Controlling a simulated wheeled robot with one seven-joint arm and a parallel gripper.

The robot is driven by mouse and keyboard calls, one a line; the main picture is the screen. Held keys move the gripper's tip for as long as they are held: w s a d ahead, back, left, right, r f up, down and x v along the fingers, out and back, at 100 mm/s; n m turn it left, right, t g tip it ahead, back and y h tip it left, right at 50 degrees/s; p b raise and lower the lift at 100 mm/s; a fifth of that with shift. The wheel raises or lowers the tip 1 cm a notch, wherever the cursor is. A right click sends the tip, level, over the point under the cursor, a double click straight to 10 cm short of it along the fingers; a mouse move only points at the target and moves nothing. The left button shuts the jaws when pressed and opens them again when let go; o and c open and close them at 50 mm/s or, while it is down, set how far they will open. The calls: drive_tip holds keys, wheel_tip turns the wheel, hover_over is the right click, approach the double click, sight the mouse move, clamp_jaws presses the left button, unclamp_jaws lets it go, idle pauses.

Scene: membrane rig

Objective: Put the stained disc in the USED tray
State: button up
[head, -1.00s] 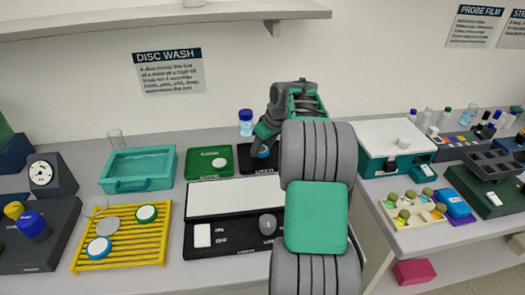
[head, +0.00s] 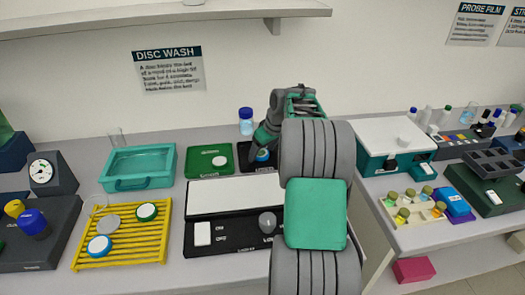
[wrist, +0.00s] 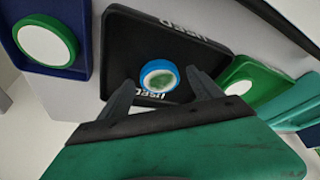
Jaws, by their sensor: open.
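The stained disc (wrist: 158,77), blue-rimmed with a green and brown blotch on its pale face, is in the black USED tray (wrist: 135,35), near the lettered edge. In the head view the disc (head: 262,155) shows below my gripper (head: 264,145), within the black tray (head: 244,164). My gripper (wrist: 160,88) is open in the wrist view, with one finger on each side of the disc. I see space between the disc and each fingertip. My arm hides the right part of the tray in the head view.
A green tray (head: 196,168) with a pale disc stands left of the USED tray. A navy tray (wrist: 80,60) with a green-rimmed disc is on its other side. A black-and-white light panel (head: 225,240), yellow rack (head: 120,250) and teal basin (head: 140,184) lie nearby.

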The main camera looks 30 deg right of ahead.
drive_tip(key=v, duration=1.2)
drive_tip(key=shift+r, duration=0.15)
